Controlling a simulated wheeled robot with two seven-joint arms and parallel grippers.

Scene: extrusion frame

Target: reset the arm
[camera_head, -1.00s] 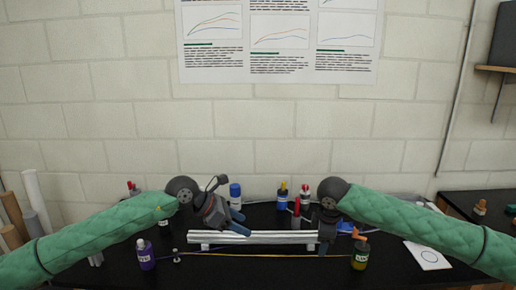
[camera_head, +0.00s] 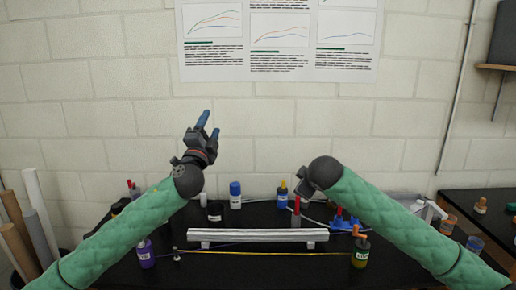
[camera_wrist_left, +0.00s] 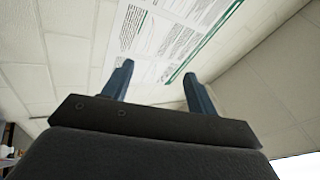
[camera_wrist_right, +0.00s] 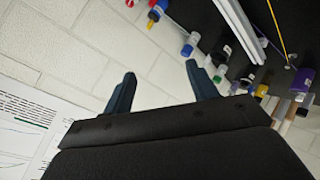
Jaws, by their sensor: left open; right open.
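My left gripper (camera_head: 209,127) is raised above the bench in front of the wall, its blue fingers pointing up. In the left wrist view its two fingers (camera_wrist_left: 158,82) stand apart with nothing between them. My right gripper shows in the right wrist view (camera_wrist_right: 160,90) with its fingers apart and empty. In the head view its fingers are hidden behind my right wrist. A silver extrusion bar (camera_head: 258,235) lies across small supports on the black bench, clear of both grippers.
The black bench (camera_head: 215,272) holds a purple bottle (camera_head: 146,254), an olive bottle with an orange top (camera_head: 361,252), a blue-capped bottle (camera_head: 235,196) and a yellow-capped bottle (camera_head: 282,194). A yellowish line runs before the bar. A poster (camera_head: 280,40) hangs on the wall.

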